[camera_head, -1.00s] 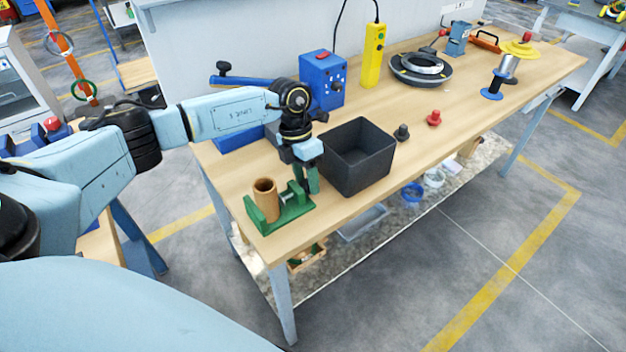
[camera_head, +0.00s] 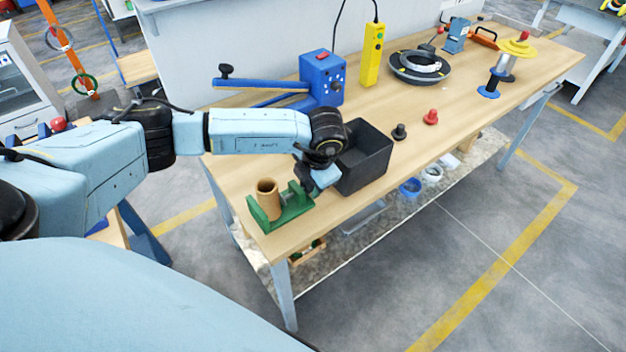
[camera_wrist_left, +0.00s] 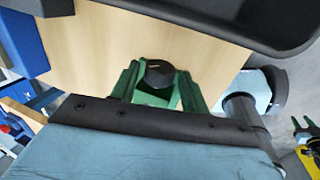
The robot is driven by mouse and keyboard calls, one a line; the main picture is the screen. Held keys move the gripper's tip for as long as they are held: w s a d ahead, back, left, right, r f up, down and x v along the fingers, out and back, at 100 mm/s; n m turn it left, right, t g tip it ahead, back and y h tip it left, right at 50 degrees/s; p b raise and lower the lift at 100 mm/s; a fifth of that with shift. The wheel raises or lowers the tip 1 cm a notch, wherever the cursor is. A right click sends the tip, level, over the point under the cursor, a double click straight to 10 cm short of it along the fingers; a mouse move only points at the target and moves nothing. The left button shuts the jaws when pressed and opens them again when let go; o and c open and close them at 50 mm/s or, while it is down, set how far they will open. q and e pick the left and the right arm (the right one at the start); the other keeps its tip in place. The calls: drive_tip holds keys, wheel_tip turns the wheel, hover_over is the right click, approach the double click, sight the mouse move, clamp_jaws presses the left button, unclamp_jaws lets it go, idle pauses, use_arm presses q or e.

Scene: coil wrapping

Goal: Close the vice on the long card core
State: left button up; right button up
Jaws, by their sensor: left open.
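The card core (camera_head: 267,187), a short brown tube, stands upright in the green vice (camera_head: 265,222) at the table's near left corner. In the head view I cannot tell whether the jaw touches it. My left gripper (camera_head: 304,188) is low at the vice's right end, its fingers largely hidden. In the left wrist view its two green fingers (camera_wrist_left: 158,80) are apart, one on each side of a black knob (camera_wrist_left: 158,73). A green part of the vice shows just below the knob. I cannot tell whether the fingers touch the knob.
A dark open bin (camera_head: 372,171) stands close behind the left gripper. A blue box with a lever (camera_head: 322,80) and a yellow control box (camera_head: 373,54) stand farther back. Black and red knobbed pieces (camera_head: 430,117) lie to the right. The table's front edge is close to the vice.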

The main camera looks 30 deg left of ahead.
use_arm(q)
drive_tip(key=shift+d+f+t+y, duration=0.1)
drive_tip(key=shift+d+t+y, duration=0.15)
drive_tip(key=shift+y, duration=0.35)
drive_tip(key=shift+s+d+f+t+y+b, duration=0.1)
drive_tip(key=shift+t+y+b, duration=0.5)
drive_tip(key=shift+y, duration=0.5)
drive_tip(key=shift+s, duration=0.1)
drive_tip(key=shift+c, duration=0.4)
